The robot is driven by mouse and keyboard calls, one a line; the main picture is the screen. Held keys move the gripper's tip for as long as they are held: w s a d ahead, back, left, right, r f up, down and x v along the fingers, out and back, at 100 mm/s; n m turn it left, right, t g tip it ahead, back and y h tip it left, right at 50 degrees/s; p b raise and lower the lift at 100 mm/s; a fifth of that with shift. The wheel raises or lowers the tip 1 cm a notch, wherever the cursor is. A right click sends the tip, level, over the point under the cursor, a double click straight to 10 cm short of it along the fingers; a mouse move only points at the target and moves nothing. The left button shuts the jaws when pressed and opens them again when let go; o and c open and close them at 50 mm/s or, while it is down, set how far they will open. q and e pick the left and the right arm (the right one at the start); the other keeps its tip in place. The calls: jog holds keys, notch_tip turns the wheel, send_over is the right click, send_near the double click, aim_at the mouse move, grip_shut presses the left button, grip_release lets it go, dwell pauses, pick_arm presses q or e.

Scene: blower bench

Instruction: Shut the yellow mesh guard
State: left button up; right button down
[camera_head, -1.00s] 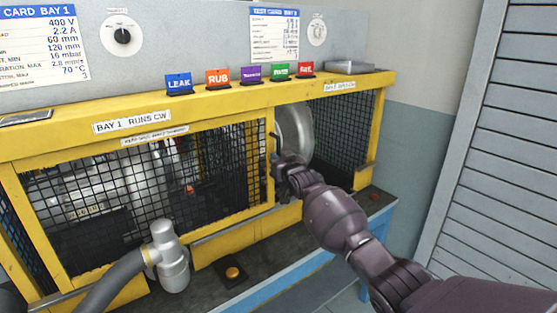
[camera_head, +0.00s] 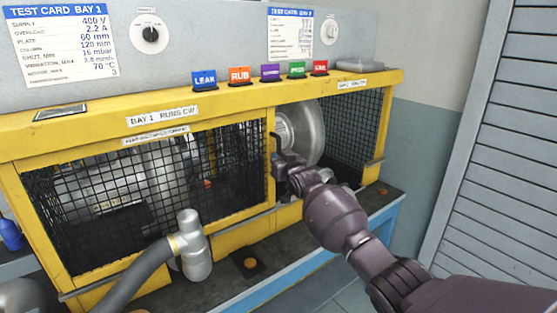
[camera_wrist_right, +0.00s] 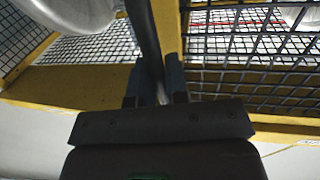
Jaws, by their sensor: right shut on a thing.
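The yellow mesh guard (camera_head: 155,190) is a framed black mesh panel across the left part of the bench front. The bay right of its right-hand post stands uncovered, with a silver disc (camera_head: 312,130) showing inside. My right gripper (camera_head: 277,160) is at a dark upright handle on that post. In the right wrist view, the dark handle bar (camera_wrist_right: 146,40) runs between the fingers (camera_wrist_right: 153,85), which are shut on it. The fingertips are small and partly hidden in the head view. My left gripper is not in view.
A grey hose with a silver fitting (camera_head: 192,250) stands before the guard. Several coloured tags, including a blue one (camera_head: 204,80), stand on the yellow top beam (camera_head: 100,128). A slatted panel (camera_head: 500,170) stands at right.

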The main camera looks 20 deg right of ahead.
jog(key=shift+a, duration=0.25)
jog(key=c, duration=1.1)
grip_release()
jog(key=shift+s+a, duration=0.1)
jog(key=shift+a, duration=0.05)
jog(key=shift+c, duration=0.2)
jog(key=shift+s+d, duration=0.1)
jog(key=shift+d, duration=0.1)
jog(key=s+d, duration=0.1)
jog(key=s, duration=0.9)
jog(key=shift+s+d, duration=0.2)
jog(key=shift+d, duration=0.05)
